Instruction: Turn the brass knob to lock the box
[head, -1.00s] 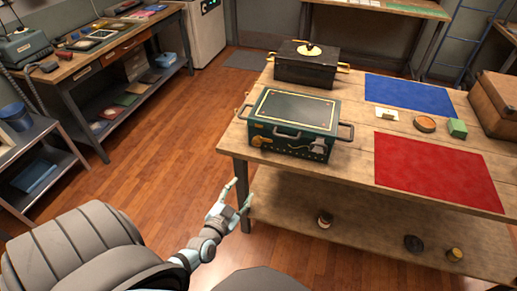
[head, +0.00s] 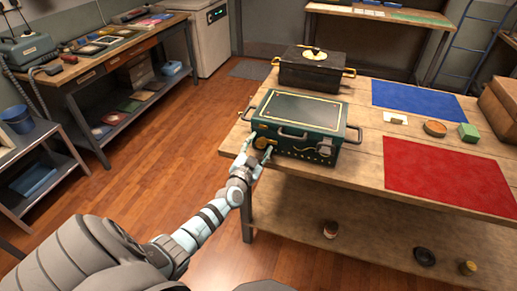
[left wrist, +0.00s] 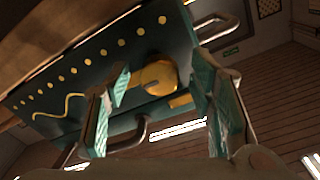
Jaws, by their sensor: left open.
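The dark green box (head: 310,148) stands closed at the left front of the wooden table, with yellow trim on its lid. The round brass knob (head: 262,143) is at the left of its front face, partly hidden by my left gripper (head: 257,147). In the left wrist view the knob (left wrist: 158,77) shows between and beyond the two teal fingers of my left gripper (left wrist: 158,92). The fingers are apart with nothing held; whether they touch the knob cannot be told. My right gripper is out of view.
A black box (head: 310,72) stands behind the green one. The floor left of the table is clear.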

